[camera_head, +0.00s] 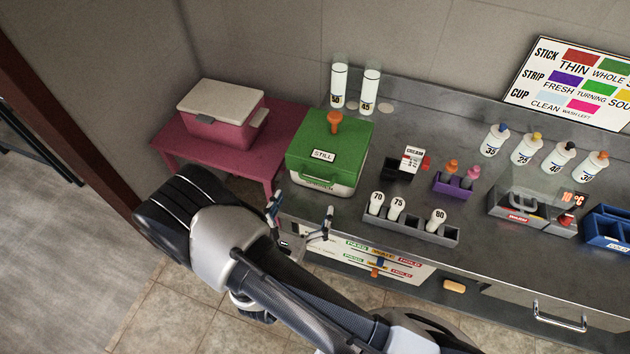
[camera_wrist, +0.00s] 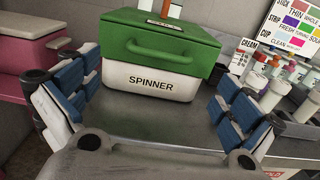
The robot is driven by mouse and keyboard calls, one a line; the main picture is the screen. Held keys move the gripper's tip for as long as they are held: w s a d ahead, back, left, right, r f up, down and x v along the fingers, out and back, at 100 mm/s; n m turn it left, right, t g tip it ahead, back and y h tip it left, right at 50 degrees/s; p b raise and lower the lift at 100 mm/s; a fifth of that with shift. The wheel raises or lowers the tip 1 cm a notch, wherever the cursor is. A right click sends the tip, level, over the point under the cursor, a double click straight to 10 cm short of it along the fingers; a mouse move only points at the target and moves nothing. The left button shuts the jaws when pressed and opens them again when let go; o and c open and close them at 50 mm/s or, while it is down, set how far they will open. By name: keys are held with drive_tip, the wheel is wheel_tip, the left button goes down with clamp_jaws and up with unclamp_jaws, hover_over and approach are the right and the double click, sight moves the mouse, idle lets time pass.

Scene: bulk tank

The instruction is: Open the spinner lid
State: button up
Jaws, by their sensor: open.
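The spinner (camera_head: 321,184) is a white box with a green lid (camera_head: 347,143), standing on the left part of the steel counter. The lid lies shut on it and carries a "STILL" label and an orange knob on top. In the wrist view the white body reads "SPINNER" (camera_wrist: 150,84), and a green bar handle (camera_wrist: 163,45) shows on the lid's front. My gripper (camera_head: 300,217) is open and empty, in front of the counter edge and apart from the spinner. In the wrist view its blue-padded fingers (camera_wrist: 150,95) stand wide on either side of the spinner.
A pink cooler (camera_head: 222,121) stands on a pink table left of the counter. Two white bottles (camera_head: 338,86) stand behind the spinner. To its right are a black holder with a cream card (camera_head: 413,158), a purple rack (camera_head: 453,184) and a grey rack (camera_head: 400,221).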

sight(315, 180)
drive_tip(key=x, duration=0.8)
drive_tip(key=shift+b, duration=0.35)
